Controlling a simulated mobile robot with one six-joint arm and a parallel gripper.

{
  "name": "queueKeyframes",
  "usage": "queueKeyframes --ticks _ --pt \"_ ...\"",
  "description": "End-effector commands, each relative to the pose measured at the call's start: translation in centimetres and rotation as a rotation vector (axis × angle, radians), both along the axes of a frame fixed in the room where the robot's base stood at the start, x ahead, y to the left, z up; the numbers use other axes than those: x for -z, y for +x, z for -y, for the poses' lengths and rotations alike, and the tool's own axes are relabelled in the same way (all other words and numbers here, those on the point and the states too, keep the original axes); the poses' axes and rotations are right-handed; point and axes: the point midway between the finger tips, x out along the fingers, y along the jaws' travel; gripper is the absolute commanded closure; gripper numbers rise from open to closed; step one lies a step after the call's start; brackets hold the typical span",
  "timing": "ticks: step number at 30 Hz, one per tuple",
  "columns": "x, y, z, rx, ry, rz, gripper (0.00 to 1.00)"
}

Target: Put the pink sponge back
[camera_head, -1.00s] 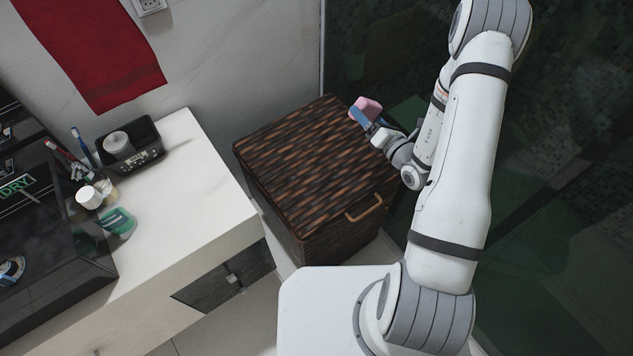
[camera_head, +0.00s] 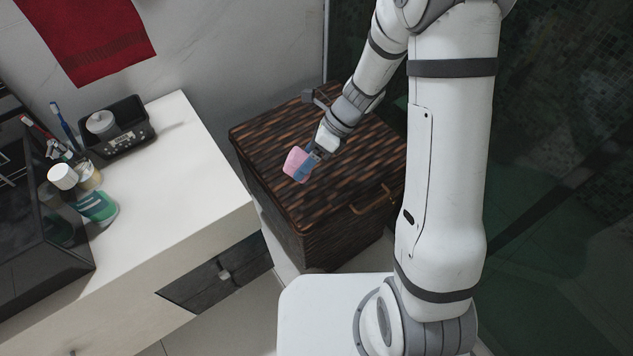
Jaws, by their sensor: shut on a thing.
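The pink sponge (camera_head: 294,162) is held out in front of my gripper (camera_head: 307,166), over the woven brown basket's lid in the picture. My gripper's blue fingers are shut on the sponge and cover part of its right side. The sponge's height above the lid is hard to tell. The woven basket (camera_head: 262,136) has a closed lid and a tan handle on its front.
A white counter (camera_head: 190,163) stands to the left. On it are a black tray (camera_head: 142,148) with a round item, toothbrushes (camera_head: 62,122), a white-capped bottle (camera_head: 62,177) and a green container (camera_head: 98,207). A red towel (camera_head: 95,38) hangs on the wall. Dark glass is on the right.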

Motion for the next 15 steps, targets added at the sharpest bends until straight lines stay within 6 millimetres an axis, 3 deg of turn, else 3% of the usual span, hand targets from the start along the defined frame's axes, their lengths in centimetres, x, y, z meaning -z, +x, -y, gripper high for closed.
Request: queueKeyframes --ticks 1,7,11,15 --pt "1.4 -0.5 0.0 -0.086 -0.060 0.035 0.40" --pt "4.3 -0.4 2.1 -0.412 -0.292 0.215 0.41" --pt "5.1 1.8 3.4 -0.590 -0.393 0.350 0.41" --pt "4.6 4.9 4.1 -0.746 -0.455 0.475 0.41"
